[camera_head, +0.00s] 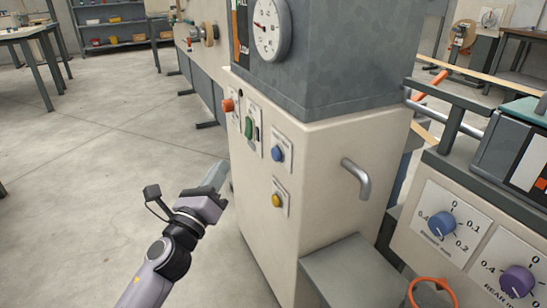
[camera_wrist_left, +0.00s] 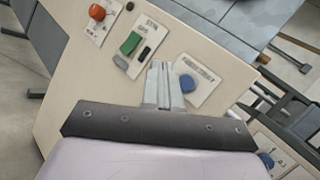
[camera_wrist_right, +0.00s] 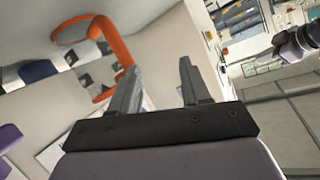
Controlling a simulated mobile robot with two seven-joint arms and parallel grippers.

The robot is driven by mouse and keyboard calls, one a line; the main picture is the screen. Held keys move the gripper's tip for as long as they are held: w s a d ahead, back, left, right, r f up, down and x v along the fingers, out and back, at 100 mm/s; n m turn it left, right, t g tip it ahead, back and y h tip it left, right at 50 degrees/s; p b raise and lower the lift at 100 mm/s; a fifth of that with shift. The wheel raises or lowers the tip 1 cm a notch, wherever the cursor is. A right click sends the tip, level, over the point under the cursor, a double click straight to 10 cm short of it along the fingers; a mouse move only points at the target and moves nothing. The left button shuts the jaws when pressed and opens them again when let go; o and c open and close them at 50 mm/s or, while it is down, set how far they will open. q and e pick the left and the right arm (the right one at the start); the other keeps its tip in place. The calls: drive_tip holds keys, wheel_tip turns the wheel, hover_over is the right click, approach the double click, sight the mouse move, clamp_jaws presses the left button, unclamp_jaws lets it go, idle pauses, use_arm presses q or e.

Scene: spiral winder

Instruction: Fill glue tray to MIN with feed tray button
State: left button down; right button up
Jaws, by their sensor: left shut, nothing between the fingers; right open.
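A cream cabinet front carries an orange-red knob (camera_head: 228,105), a green switch (camera_head: 249,127), a blue button (camera_head: 278,154) and a yellow button (camera_head: 277,200). Their labels are too small or blurred to read surely. My left gripper (camera_head: 217,174) is shut and empty, left of this panel. In the left wrist view its fingertips (camera_wrist_left: 162,68) show between the green switch (camera_wrist_left: 130,43) and the blue button (camera_wrist_left: 187,83); contact cannot be told. A grey bent spout (camera_head: 362,182) is above a grey box (camera_head: 350,265), perhaps the glue tray. My right gripper (camera_wrist_right: 158,80) is open and empty.
A round gauge (camera_head: 268,28) and a level strip (camera_head: 240,32) sit on the grey tank above. At right is a machine with a blue dial (camera_head: 441,224) and a purple dial (camera_head: 517,281). An orange ring (camera_head: 431,291) is at the bottom. Floor at left is clear.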

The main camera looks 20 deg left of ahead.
sight(276, 154)
use_arm(q)
drive_tip(key=w+d+b, duration=0.1)
drive_tip(key=w+d, duration=0.5)
drive_tip(key=shift+w, duration=0.3)
drive_tip(key=shift+w, duration=0.15)
idle(2.1)
drive_tip(key=shift+w+d, duration=0.2)
drive_tip(key=shift+w+d+b, duration=0.3)
drive_tip(key=shift+b, duration=0.1)
idle(4.2)
